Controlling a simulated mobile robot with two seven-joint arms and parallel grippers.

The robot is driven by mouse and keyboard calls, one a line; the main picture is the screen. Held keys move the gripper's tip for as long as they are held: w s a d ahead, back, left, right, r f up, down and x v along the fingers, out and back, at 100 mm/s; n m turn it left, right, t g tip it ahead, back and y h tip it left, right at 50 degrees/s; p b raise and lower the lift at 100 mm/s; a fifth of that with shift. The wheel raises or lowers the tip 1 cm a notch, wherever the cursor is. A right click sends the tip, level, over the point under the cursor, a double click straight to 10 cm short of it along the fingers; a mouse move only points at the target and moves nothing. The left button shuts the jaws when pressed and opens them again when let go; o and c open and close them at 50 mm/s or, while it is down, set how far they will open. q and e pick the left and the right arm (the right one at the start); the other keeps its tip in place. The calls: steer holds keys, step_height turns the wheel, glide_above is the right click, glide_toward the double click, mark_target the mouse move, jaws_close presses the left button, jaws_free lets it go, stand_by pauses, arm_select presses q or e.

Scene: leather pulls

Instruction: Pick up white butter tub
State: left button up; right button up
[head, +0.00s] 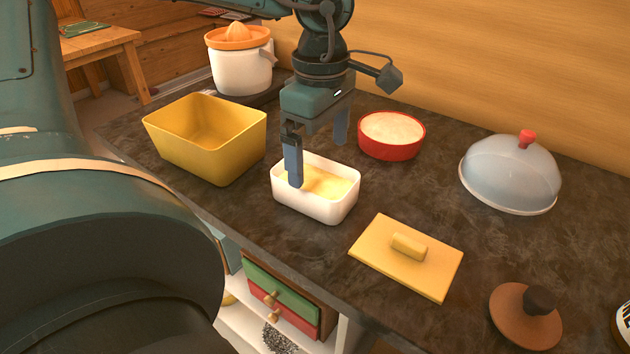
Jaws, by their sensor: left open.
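The white butter tub (318,207) stands upright and uncovered on the dark countertop, with pale yellow butter inside. My left gripper (317,160) is above it, pointing down, with its fingers spread apart and nothing between them. The nearer finger overlaps the tub's left part in the head view, and the other finger is behind the tub's far side. I cannot tell whether either finger touches the tub. My right gripper is not in view.
A yellow bin (205,140) stands left of the tub, and a red bowl (391,136) behind it to the right. A yellow lid (407,257), a brown lid (525,314) and a glass dome (510,173) lie right. A juicer (240,65) stands at the back left.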

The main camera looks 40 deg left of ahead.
mark_target(318, 171)
arm_select(q)
steer(key=f, duration=0.5)
steer(key=shift+a, duration=0.25)
steer(key=shift+c, duration=0.2)
steer(key=shift+w, duration=0.1)
steer(key=c, duration=1.2)
steer(key=shift+o, duration=0.2)
